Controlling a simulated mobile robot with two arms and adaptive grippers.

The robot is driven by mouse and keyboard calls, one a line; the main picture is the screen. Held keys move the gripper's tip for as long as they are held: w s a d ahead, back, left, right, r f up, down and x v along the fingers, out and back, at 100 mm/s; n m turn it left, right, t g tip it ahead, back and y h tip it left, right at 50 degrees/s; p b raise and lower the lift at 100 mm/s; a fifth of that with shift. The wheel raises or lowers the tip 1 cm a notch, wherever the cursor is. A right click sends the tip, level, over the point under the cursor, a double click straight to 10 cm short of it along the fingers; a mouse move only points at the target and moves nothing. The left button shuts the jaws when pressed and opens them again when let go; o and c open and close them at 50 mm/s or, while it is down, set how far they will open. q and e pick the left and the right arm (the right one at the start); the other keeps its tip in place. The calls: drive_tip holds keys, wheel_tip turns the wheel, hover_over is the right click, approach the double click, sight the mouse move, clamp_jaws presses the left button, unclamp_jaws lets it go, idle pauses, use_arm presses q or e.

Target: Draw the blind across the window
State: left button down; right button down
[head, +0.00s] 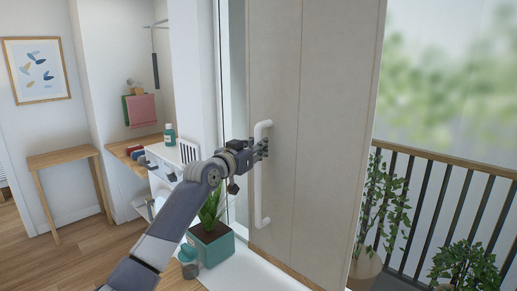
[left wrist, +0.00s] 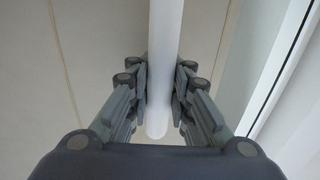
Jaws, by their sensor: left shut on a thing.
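The blind is a beige panel (head: 325,120) hanging across the left part of the window, with a white vertical bar handle (head: 264,195) near its left edge. My left gripper (head: 262,148) is at the upper half of the handle. In the left wrist view the gripper (left wrist: 160,95) has its fingers on both sides of the white handle (left wrist: 164,40), shut on it. The beige panel (left wrist: 100,40) lies behind the handle there. The window's right part (head: 450,80) is uncovered. My right gripper does not show.
A balcony railing (head: 440,165) and leafy plants (head: 385,200) stand at the right. A small wooden table (head: 62,158) is far left.

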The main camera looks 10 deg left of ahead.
use_arm(q)
drive_tip(key=shift+w+a+f, duration=0.1)
drive_tip(key=shift+a+f, duration=0.1)
drive_tip(key=shift+a, duration=0.05)
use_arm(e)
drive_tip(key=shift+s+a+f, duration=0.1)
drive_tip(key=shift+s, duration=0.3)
use_arm(q)
drive_tip(key=c, duration=1.6)
unclamp_jaws()
drive_tip(key=shift+o, duration=0.7)
drive_tip(key=shift+a+r, duration=0.15)
drive_tip(key=shift+a, duration=0.25)
drive_tip(key=v, duration=1.2)
drive_tip(key=shift+s, duration=0.2)
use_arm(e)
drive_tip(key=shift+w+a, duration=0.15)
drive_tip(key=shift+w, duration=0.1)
use_arm(q)
drive_tip(key=shift+d, duration=0.1)
